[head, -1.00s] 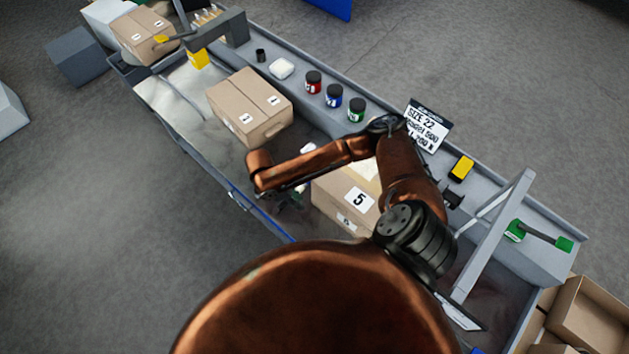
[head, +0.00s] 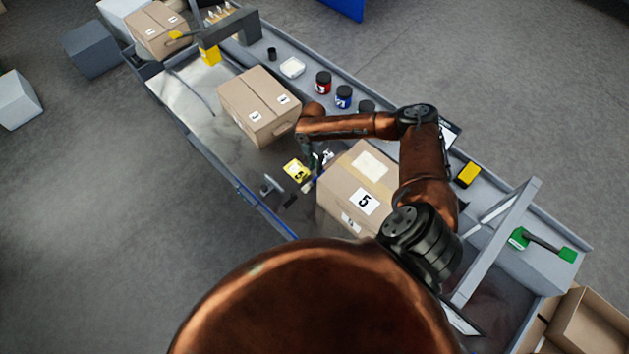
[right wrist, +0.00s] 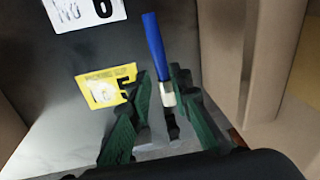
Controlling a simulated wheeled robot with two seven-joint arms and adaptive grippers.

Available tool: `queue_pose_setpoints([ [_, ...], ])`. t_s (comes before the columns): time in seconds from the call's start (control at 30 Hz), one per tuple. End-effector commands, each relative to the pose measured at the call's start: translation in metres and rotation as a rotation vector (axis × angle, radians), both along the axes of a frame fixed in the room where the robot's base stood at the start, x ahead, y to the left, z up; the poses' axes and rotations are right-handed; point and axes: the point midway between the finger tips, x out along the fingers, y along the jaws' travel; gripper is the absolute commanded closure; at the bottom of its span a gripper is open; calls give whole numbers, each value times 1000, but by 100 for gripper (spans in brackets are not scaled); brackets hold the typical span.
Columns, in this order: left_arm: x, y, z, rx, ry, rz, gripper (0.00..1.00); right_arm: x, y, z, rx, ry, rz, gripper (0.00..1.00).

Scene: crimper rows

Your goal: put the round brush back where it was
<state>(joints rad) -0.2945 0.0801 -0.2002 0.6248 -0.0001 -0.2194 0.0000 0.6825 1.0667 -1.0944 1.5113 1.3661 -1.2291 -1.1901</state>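The round brush (right wrist: 156,50) has a blue handle, a pale collar and a dark end. In the right wrist view it lies lengthwise between the green fingers of my right gripper (right wrist: 160,80), handle pointing up the picture. The fingers stand close together on both sides of its collar. Whether they press on it is unclear. In the head view my right gripper (head: 311,158) is low over the belt, beside the carton marked 5 (head: 350,205). My left gripper is out of view.
A yellow card marked 5 (right wrist: 103,87) and a white card marked 6 (right wrist: 85,12) lie left of the brush. Another carton (head: 258,105) stands farther up the belt. Jars (head: 343,97) line the ledge. A grey frame (head: 500,240) stands at right.

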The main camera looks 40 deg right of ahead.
Motion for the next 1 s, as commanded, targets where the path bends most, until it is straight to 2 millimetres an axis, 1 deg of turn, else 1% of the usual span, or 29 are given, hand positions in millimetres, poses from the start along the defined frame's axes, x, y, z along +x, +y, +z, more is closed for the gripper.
queue_pose_setpoints([
  [0.17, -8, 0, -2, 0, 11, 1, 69, -2, 2, -14, 0, 0, 1, 81],
  [0.4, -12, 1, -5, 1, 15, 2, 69, -9, 5, -48, 0, 0, 0, 81],
  [0.47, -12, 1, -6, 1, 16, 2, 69, -10, 5, -53, -1, 0, 0, 81],
  [0.7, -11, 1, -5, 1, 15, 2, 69, -10, 5, -55, -1, 0, 0, 82],
  [0.97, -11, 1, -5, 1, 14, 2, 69, -10, 5, -54, -1, 0, -1, 100],
  [1.0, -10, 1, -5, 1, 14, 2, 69, -10, 5, -54, -1, 0, -1, 100],
])
